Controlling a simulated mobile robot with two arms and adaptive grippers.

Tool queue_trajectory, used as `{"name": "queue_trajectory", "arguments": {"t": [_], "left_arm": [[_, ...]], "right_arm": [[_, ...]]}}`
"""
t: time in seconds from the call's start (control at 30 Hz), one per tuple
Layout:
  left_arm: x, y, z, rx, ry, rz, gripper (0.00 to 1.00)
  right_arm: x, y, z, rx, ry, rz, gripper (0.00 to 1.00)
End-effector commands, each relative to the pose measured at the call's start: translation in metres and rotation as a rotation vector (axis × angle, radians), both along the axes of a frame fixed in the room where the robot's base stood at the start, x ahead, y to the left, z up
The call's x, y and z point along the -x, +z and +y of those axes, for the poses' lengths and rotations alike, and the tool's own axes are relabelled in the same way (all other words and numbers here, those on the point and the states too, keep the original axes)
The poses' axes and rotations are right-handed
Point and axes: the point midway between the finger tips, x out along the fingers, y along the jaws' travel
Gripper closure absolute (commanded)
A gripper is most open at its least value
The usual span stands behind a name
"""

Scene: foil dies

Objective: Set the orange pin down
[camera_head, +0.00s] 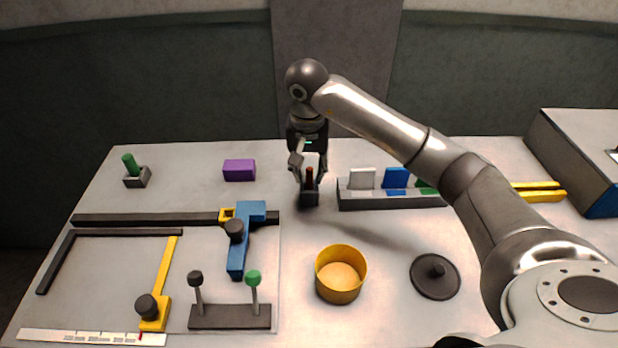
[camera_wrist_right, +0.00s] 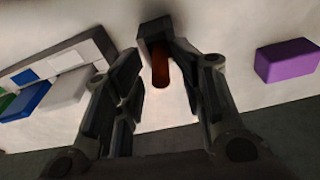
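The orange pin (camera_head: 309,177) stands upright in a small dark block (camera_head: 309,199) near the middle of the table. It looks reddish-brown in the shade and also shows in the right wrist view (camera_wrist_right: 160,70), with its lower end in the block (camera_wrist_right: 153,30). My right gripper (camera_head: 308,181) points down over the pin. Its fingers are on either side of the pin, and the right wrist view shows gaps between them and it, so it is open. My left gripper is not in view.
A dark rack (camera_head: 392,201) with white, blue and green plates stands just right of the block. A purple block (camera_head: 239,170) lies to the left. A yellow cup (camera_head: 340,275) and a dark lidded disc (camera_head: 435,277) are in front. A green pin (camera_head: 130,163) stands far left.

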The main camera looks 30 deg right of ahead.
Motion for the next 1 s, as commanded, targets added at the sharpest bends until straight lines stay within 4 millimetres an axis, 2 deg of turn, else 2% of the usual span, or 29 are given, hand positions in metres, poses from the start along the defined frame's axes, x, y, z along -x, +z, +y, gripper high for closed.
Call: {"name": "queue_trajectory", "arguments": {"t": [0.2, 0.4, 0.6, 1.0], "left_arm": [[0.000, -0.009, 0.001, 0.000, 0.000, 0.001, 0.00], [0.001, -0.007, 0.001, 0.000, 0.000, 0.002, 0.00], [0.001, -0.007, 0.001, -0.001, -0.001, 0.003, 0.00], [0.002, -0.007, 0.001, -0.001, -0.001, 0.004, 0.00]], "right_arm": [[0.003, 0.048, 0.002, 0.002, -0.002, -0.008, 0.65], [0.006, 0.075, 0.004, 0.002, -0.003, -0.008, 0.65], [0.007, 0.085, 0.005, 0.001, -0.003, -0.006, 0.65], [0.007, 0.086, 0.005, 0.001, -0.004, -0.006, 0.65]]}}
